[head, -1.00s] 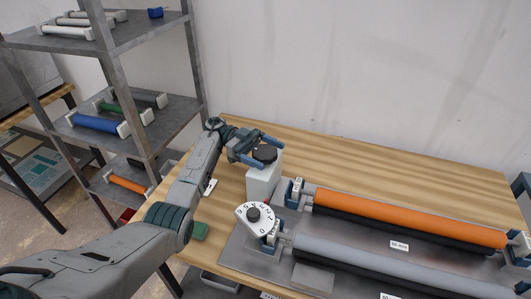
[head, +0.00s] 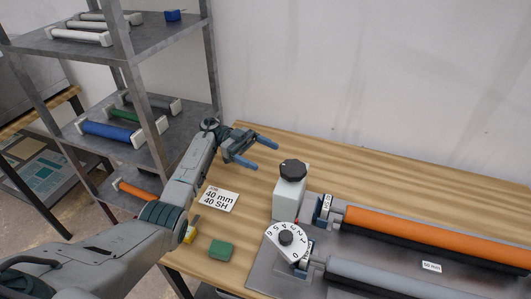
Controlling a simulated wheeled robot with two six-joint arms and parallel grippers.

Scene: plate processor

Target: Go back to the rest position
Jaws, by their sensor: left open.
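My left gripper (head: 256,152) is open and empty above the wooden table, with its blue fingers pointing right. It is up and to the left of the black knob (head: 293,170) on the white box (head: 289,199), apart from it. My left arm comes in from the lower left and hangs over the table's left edge. My right gripper is not in view. The plate processor (head: 262,268) shows at the lower right with a white numbered dial (head: 287,239), an orange roller (head: 430,236) and a grey roller (head: 390,277).
A metal shelf (head: 165,44) with several coloured rollers stands at the left, close to my left arm. A white label card (head: 221,199), a green block (head: 221,250) and a yellow object (head: 190,235) lie near the table's left edge. The back of the table (head: 400,180) is clear.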

